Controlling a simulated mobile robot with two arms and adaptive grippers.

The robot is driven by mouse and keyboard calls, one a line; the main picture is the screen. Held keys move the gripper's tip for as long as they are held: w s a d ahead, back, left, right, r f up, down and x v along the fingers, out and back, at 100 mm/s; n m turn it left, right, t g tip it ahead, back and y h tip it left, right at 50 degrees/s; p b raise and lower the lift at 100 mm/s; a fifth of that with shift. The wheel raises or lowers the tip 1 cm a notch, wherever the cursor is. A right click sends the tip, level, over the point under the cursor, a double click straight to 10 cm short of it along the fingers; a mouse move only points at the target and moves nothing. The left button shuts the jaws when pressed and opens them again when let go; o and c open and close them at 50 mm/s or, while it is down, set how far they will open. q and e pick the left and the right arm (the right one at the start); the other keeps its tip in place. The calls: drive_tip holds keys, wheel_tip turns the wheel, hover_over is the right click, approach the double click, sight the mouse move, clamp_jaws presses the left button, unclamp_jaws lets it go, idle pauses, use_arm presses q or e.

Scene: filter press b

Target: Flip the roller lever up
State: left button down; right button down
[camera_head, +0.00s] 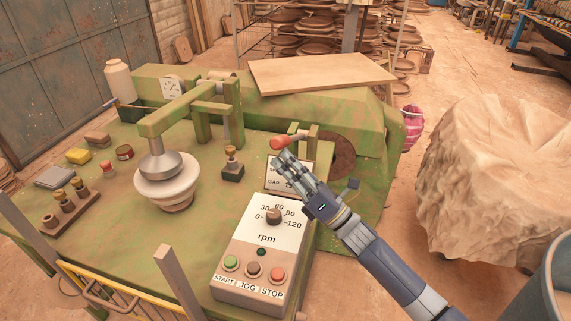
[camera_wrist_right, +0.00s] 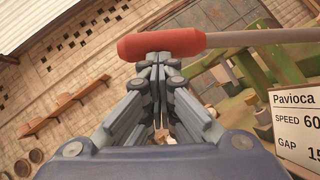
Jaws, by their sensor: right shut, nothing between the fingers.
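The roller lever shows as a red grip (camera_head: 280,142) on a thin rod, beside a small green bracket on the green machine. In the right wrist view the red grip (camera_wrist_right: 161,44) lies crosswise at the fingertips, with its grey rod (camera_wrist_right: 262,37) running to the right. My right gripper (camera_head: 284,157) is shut and empty, with its fingertips right at the grip. In the right wrist view the closed fingertips (camera_wrist_right: 160,62) appear just below the grip; whether they touch it I cannot tell. My left gripper is not in view.
A card reading "GAP" (camera_wrist_right: 298,125) stands close by the fingers. The rpm control box (camera_head: 258,250) is in front of the lever. A white bowl (camera_head: 167,188) sits under the press arm. A wooden board (camera_head: 320,72) lies behind, and a covered mound (camera_head: 500,165) stands right.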

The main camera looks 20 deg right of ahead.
drive_tip(key=w+d+r+m+h+p, duration=0.2)
drive_tip(key=w+r+m+p, duration=0.15)
drive_tip(key=r+p, duration=0.2)
drive_tip(key=w+d+r+m+h+p, duration=0.25)
drive_tip(key=r+m+p, duration=0.2)
drive_tip(key=r, duration=0.25)
drive_tip(key=w+d+r, duration=0.3)
drive_tip(key=w+d, duration=0.1)
drive_tip(key=w, duration=0.2)
drive_tip(key=w+d+r+h, duration=0.1)
drive_tip(key=w+d+r, duration=0.2)
drive_tip(key=w, duration=0.4)
drive_tip(key=shift+d+r+m, duration=0.35)
drive_tip(key=shift+d+m, duration=0.05)
drive_tip(key=shift+d, duration=0.4)
drive_tip(key=shift+f, duration=0.1)
